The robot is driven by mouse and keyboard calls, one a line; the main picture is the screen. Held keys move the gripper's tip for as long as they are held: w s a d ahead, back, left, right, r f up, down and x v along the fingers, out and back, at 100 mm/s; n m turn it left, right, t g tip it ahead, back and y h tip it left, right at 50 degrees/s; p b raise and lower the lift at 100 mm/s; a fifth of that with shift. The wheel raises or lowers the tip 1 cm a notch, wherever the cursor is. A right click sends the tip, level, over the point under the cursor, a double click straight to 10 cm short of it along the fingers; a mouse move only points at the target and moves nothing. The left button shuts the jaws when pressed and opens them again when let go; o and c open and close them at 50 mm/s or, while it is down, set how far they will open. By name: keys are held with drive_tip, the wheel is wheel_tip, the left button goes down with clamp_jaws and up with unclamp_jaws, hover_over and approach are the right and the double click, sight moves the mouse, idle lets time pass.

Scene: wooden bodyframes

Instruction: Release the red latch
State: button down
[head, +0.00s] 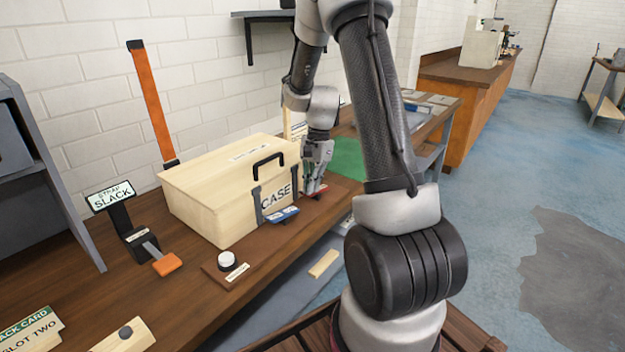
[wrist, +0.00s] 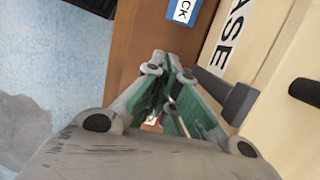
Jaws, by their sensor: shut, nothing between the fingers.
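The red latch (head: 320,190) is on the front of the pale wooden case (head: 205,200), near its right end. My gripper (head: 314,184) points down right at this latch, close to the case front, and partly hides it. In the wrist view my gripper (wrist: 168,62) has its green-padded fingers together, with nothing held. A small red and white patch (wrist: 152,121) shows between the finger links; it seems to be part of the red latch. Whether the fingertips touch the latch I cannot tell.
A white button (head: 227,260) and an orange-handled strap lever (head: 166,264) stand on the wooden bench (head: 185,305). A green mat (head: 348,157) lies beyond.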

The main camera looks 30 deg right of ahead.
drive_tip(key=shift+s+a+f+t+h, duration=0.2)
drive_tip(key=shift+a+f+t+h, duration=0.15)
drive_tip(key=shift+h, duration=0.65)
drive_tip(key=shift+a+f+h, duration=0.3)
drive_tip(key=shift+f, duration=0.1)
drive_tip(key=shift+r, duration=0.15)
drive_tip(key=shift+r, duration=0.7)
drive_tip(key=shift+r, duration=0.35)
wheel_tip(320, 180, up, 13)
drive_tip(key=s+a, duration=0.1)
drive_tip(key=a, duration=0.1)
drive_tip(key=shift+a, duration=0.35)
